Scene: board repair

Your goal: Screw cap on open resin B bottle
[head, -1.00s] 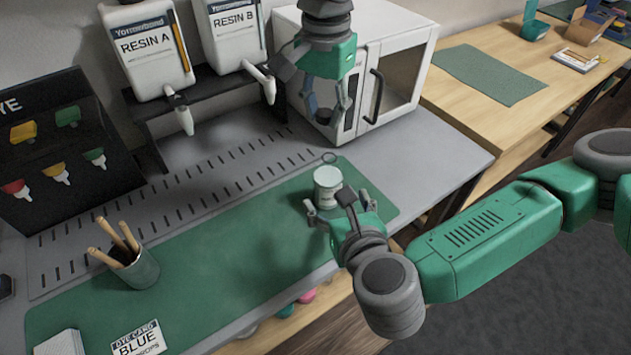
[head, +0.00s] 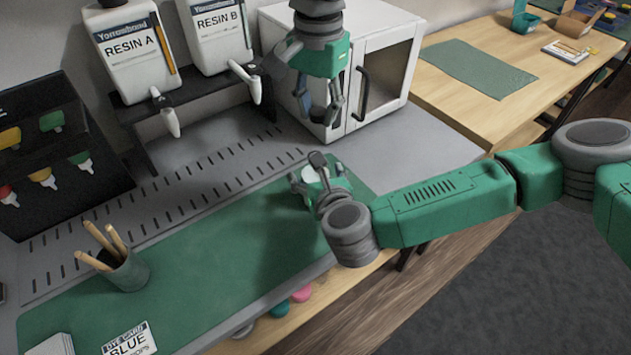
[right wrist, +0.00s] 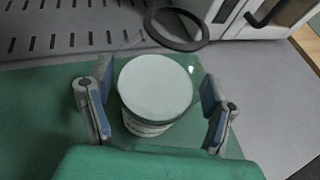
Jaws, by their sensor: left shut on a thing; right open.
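The resin B bottle (head: 218,30) is white and labelled RESIN B. It stands on the rack at the back, with a white spout toward the front right. My left gripper (head: 322,112) hangs to its right, in front of the white cabinet, fingers down. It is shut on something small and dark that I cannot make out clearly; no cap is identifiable. My right gripper (head: 318,174) is open, low over the mat. In the right wrist view its fingers stand on both sides of a white round container (right wrist: 155,88) with a pale top, apart from it.
The resin A bottle (head: 130,50) stands left on the rack. A dark ring (right wrist: 176,28) lies behind the container. The white cabinet (head: 392,52) is at the back. A cup of wooden sticks (head: 128,271) stands on the green mat (head: 215,270), whose middle is clear.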

